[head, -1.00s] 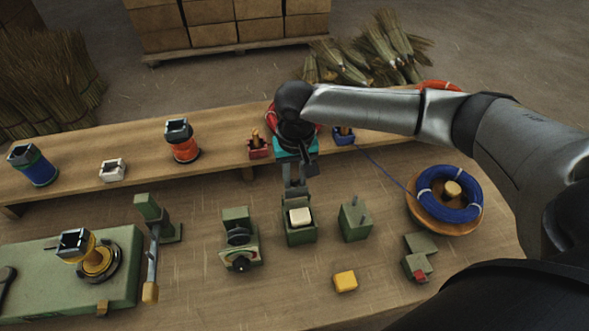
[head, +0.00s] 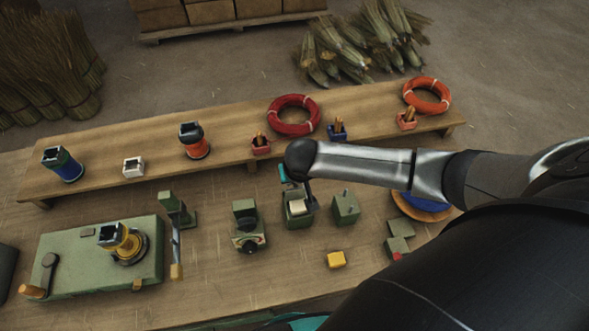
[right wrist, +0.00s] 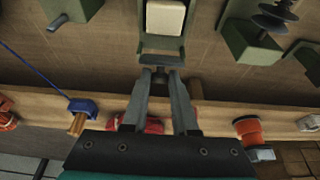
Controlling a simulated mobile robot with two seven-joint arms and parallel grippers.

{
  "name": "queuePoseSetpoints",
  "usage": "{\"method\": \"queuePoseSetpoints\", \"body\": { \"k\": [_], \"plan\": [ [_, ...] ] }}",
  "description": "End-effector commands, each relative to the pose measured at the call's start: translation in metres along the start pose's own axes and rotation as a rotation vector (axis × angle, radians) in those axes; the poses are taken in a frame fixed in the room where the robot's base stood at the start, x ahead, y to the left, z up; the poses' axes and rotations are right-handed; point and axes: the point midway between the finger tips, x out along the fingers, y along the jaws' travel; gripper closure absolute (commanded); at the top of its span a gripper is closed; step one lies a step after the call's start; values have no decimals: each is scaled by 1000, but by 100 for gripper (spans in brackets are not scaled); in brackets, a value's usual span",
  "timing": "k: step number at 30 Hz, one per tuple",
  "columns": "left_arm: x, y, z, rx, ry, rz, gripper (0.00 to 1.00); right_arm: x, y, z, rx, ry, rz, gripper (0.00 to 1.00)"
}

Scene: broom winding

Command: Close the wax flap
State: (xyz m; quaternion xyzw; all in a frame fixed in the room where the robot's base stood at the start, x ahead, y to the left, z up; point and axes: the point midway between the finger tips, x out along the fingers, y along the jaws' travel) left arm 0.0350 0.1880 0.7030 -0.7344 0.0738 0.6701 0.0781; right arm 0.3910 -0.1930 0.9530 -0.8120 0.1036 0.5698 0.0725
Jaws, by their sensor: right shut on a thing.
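The wax box (head: 299,220) is a green box on the bench with a cream wax block (head: 297,207) showing in its open top. In the right wrist view the wax block (right wrist: 165,17) is uncovered, and the green flap (right wrist: 161,45) stands open on the side towards my gripper. My right gripper (right wrist: 160,78) is shut on a small dark tab at the flap's edge. In the head view my own wrist hides most of that gripper and the flap. My left gripper is out of view.
A green block with pegs (head: 345,208) stands close right of the wax box, and a green clamp-like device (head: 247,225) stands left. A yellow block (head: 337,260) lies in front. The shelf behind holds spools, small trays and a red coil (head: 294,115).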

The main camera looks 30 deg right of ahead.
Motion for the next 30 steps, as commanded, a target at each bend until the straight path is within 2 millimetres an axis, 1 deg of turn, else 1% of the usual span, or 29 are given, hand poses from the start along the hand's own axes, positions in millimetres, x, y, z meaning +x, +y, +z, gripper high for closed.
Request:
{"method": "queuePoseSetpoints", "body": {
  "k": [1,6,10,14,20,30],
  "plan": [
    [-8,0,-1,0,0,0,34,-3,0,1,2,16,2,100],
    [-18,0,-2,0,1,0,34,-3,0,6,3,88,1,100],
    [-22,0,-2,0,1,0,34,-3,0,10,4,156,1,100],
    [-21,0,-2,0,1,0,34,-2,0,16,5,236,0,100],
    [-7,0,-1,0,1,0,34,1,0,23,6,367,0,100],
    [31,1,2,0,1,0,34,5,1,33,4,552,2,100]
  ]
}}
